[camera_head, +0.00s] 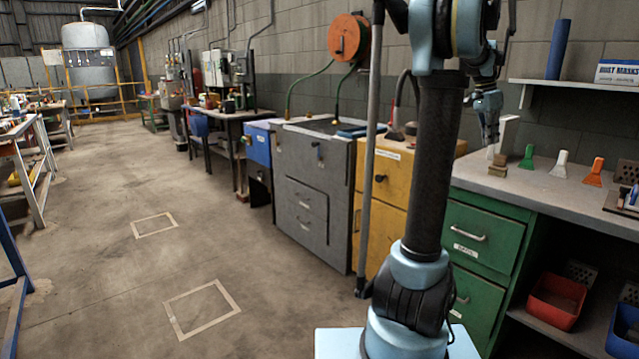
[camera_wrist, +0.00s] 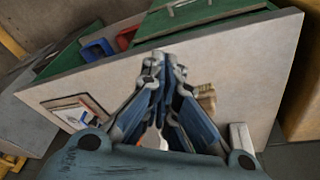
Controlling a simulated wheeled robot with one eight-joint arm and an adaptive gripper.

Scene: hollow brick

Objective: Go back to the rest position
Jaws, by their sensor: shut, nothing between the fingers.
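My gripper (camera_head: 490,143) hangs in the air above the left part of the grey-topped workbench (camera_head: 545,190), in front of the block wall. In the wrist view its two blue fingers meet at the tips (camera_wrist: 163,58), with nothing between them. A small brown block (camera_head: 498,166), apparently the brick, stands on the bench below my gripper. It also shows beside the right finger in the wrist view (camera_wrist: 207,98), partly hidden. Whether it is hollow cannot be made out.
A white upright object (camera_head: 507,135) stands close behind my gripper. Green (camera_head: 527,157), white (camera_head: 560,164) and orange (camera_head: 594,172) scrapers stand to the right. A shelf (camera_head: 575,86) holds a blue cylinder (camera_head: 558,50). Open floor (camera_head: 110,230) lies left.

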